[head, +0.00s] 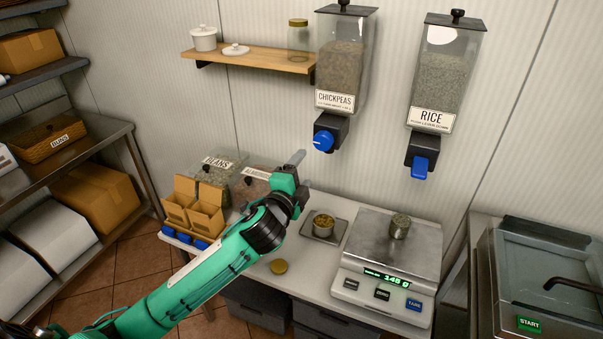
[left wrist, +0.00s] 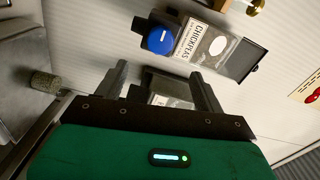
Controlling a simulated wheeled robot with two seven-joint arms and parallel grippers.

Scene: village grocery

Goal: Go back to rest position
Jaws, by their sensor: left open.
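My left arm reaches in from the lower left in the head view. Its green gripper (head: 300,176) is raised over the counter, in front of the almonds bin. In the left wrist view the two dark fingers (left wrist: 162,82) stand apart with nothing held between them. The chickpeas dispenser (head: 341,65) with its blue knob hangs on the wall to the right of the gripper, apart from it. It also shows beyond the fingers in the left wrist view (left wrist: 210,45). My right gripper is not in view.
A scale (head: 362,258) reading 148 g bears a small metal container (head: 400,226). A filled open tin (head: 323,225) stands on a small tray. A gold lid (head: 279,266) lies on the counter. The rice dispenser (head: 440,75) and a wooden shelf (head: 250,60) are on the wall.

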